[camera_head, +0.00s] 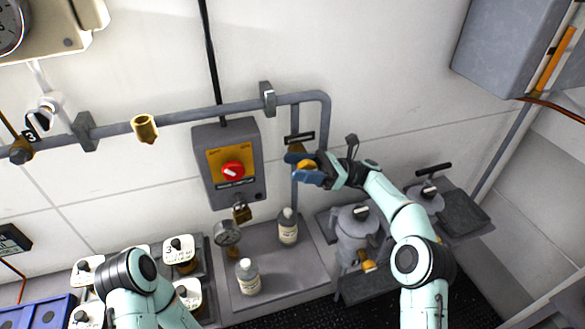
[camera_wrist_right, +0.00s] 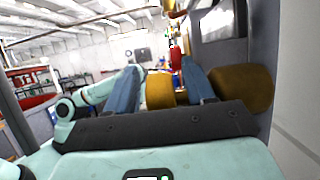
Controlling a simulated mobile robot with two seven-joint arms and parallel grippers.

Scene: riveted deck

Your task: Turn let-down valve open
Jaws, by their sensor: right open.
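A brass-coloured valve part (camera_head: 306,165) sits at the grey vertical pipe, below a small dark label plate (camera_head: 300,138) whose text is too small to read. I take it to be the let-down valve. My right gripper (camera_head: 304,168) is at it, open, with one blue finger above and one below. In the right wrist view the brass part (camera_wrist_right: 160,90) shows between the blue fingers of the right gripper (camera_wrist_right: 163,88); contact cannot be told. The valve's far side is hidden. My left arm shows at the lower left, but its gripper is outside the view.
A horizontal pipe (camera_head: 200,113) crosses the wall above.

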